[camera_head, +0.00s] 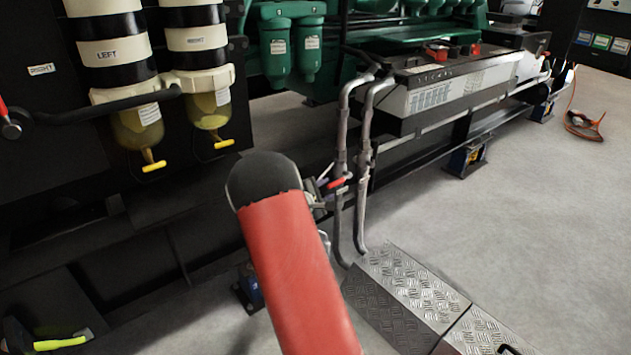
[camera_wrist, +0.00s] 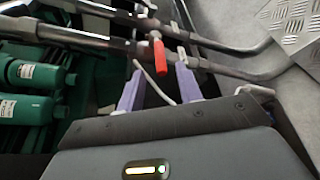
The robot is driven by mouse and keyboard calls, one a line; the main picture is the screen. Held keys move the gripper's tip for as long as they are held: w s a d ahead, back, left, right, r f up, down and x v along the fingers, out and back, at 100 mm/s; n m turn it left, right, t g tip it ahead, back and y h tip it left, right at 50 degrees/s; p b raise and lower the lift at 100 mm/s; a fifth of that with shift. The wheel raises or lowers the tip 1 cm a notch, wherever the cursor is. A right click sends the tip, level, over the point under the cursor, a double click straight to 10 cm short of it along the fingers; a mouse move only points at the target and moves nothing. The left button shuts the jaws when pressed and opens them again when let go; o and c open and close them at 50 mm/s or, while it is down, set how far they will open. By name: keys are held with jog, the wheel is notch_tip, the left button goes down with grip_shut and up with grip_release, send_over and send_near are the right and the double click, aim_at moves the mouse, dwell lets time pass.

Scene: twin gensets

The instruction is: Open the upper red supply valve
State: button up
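A red valve lever (camera_wrist: 159,55) shows in the wrist view, fixed at a fitting on one of two dark supply pipes (camera_wrist: 215,66). It points toward me, its free end between or just beyond the fingertips; I cannot tell the depth. My gripper (camera_wrist: 159,72) has two purple fingers spread apart, one on each side of the lever, with no clear contact. In the head view a red lever (camera_head: 337,183) shows beside the vertical pipes (camera_head: 342,140), and my gripper (camera_head: 318,187) is close to it, mostly hidden by my red arm. A second red lever is not clearly visible.
A green engine (camera_head: 390,40) and a battery box (camera_head: 455,95) stand behind the pipes. Fuel filters with yellow drain taps (camera_head: 200,100) hang at the left. Checker plates (camera_head: 405,295) cover the floor at the pipes' foot.

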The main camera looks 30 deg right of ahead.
aim_at(334, 185)
jog(key=x, duration=0.7)
jog(key=shift+w+d+f, duration=0.1)
jog(key=shift+w+d, duration=0.1)
jog(key=shift+d, duration=0.15)
jog(key=shift+c, duration=0.4)
grip_shut()
